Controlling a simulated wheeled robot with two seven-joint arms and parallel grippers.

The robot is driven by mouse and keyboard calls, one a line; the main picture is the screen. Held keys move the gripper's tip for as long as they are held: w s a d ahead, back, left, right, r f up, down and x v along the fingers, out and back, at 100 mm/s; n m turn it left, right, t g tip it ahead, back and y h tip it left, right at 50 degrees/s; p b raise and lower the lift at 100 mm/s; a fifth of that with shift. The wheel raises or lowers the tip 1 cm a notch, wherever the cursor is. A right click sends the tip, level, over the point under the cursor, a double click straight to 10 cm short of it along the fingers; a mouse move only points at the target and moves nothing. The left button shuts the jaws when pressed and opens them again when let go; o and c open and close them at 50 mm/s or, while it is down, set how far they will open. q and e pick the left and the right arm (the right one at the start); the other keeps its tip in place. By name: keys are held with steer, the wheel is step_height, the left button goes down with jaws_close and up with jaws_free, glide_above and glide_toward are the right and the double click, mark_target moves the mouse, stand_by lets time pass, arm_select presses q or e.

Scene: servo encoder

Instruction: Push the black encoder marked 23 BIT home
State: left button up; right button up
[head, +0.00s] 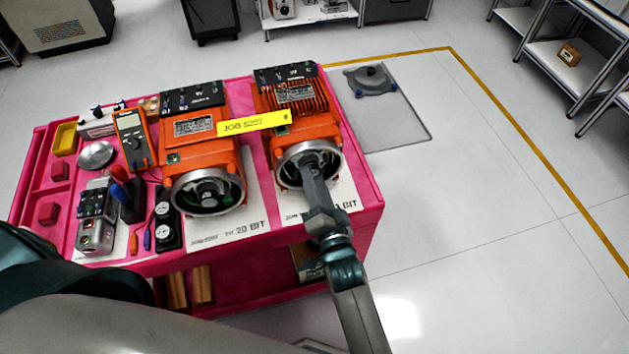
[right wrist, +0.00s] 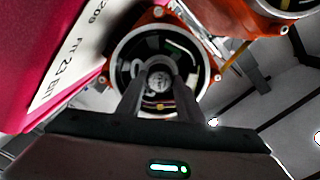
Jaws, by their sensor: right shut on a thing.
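The right orange motor (head: 308,125) stands on the pink cart with its round open end (head: 333,172) facing me. My right gripper (head: 311,163) reaches into that end. In the right wrist view, my right gripper (right wrist: 160,82) is shut on a dark round part, which I take to be the black encoder (right wrist: 138,70), inside the metal ring (right wrist: 114,72). Its 23 BIT marking does not show, and I cannot tell how deep it sits. A card beside this motor reads FIT 23 BIT (right wrist: 60,70). My left gripper is not in view.
A second orange motor (head: 200,142) stands to the left, by a card reading FIT 20 BIT (head: 240,226). A yellow job tag (head: 254,123) spans between the motors. A multimeter (head: 132,140) and small parts fill the cart's left side.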

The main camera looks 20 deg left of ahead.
stand_by(0.5)
steer(key=o, duration=1.3)
steer(key=shift+s+d, duration=0.1)
steer(key=shift+c, duration=0.4)
steer(key=shift+p+v, duration=0.7)
steer(key=shift+v, duration=0.4)
